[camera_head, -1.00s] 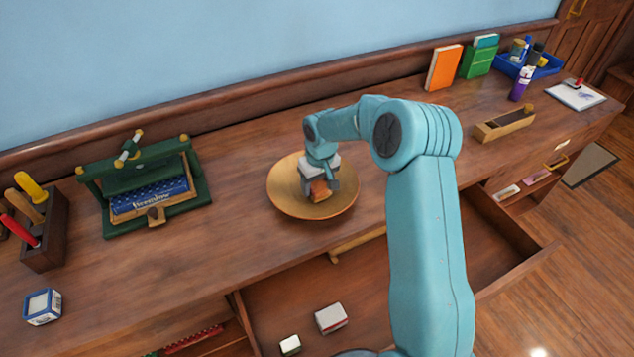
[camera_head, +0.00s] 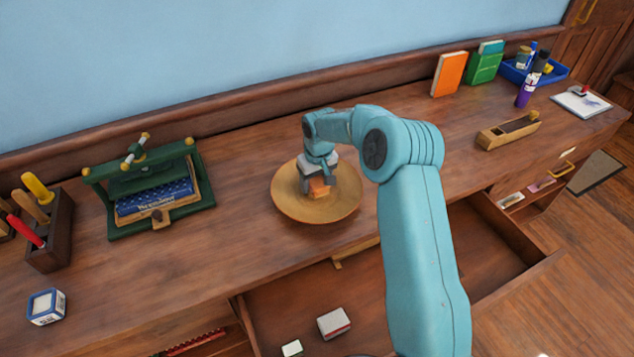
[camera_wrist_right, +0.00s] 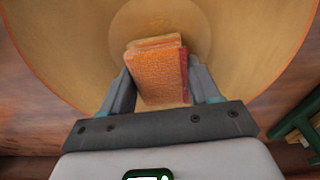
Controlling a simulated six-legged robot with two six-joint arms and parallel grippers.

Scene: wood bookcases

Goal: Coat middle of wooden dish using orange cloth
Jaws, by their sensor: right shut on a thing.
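The wooden dish (camera_head: 290,205) is a wide, shallow, tan bowl on the bench top; its inside fills much of the right wrist view (camera_wrist_right: 240,60). My right gripper (camera_head: 320,184) points down over the middle of the dish. It is shut on the orange cloth (camera_head: 319,188), a folded pad that shows between the two fingers in the right wrist view (camera_wrist_right: 158,75). The cloth is at the dish's middle; whether it presses on the surface is hard to tell. My left gripper is not in view.
A green press (camera_head: 150,190) with a blue book stands left of the dish, with a tool holder (camera_head: 50,235) beyond. An open drawer (camera_head: 290,300) lies below the front edge. A wooden plane (camera_head: 508,132), orange book (camera_head: 448,75) and blue tray (camera_head: 550,75) stand at right.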

